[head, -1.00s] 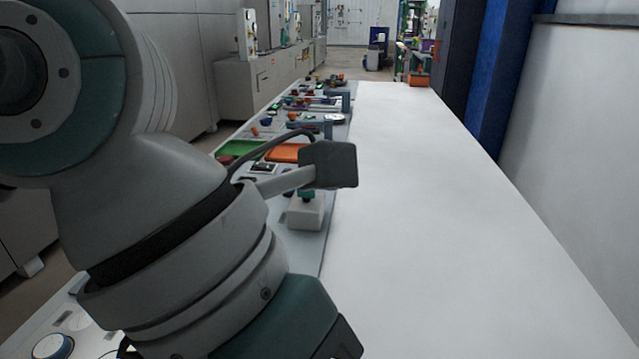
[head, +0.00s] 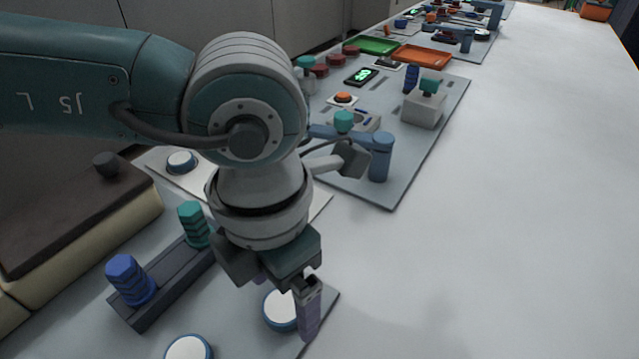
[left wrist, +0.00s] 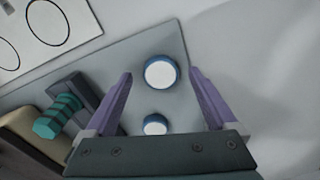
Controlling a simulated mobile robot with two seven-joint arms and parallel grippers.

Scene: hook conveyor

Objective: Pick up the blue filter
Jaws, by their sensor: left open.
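A blue ribbed piece, which looks like the blue filter (head: 128,280), stands upright at the near end of a dark rack (head: 152,302) at lower left in the head view. A teal ribbed piece (head: 194,226) stands at the rack's other end; it also shows in the left wrist view (left wrist: 58,116). The blue piece is not visible there. My left gripper (head: 288,300) points down to the right of the rack, open and empty. In the left wrist view its purple fingers (left wrist: 160,76) spread over a blue-rimmed white disc (left wrist: 160,72). My right gripper is out of view.
More blue-rimmed discs lie on the grey board (head: 320,318), including one (head: 188,348) at the bottom edge. A brown-topped box (head: 70,215) stands left of the rack. A second board (head: 395,190) beyond carries fixtures and a blue post (head: 380,158). The white surface at right is clear.

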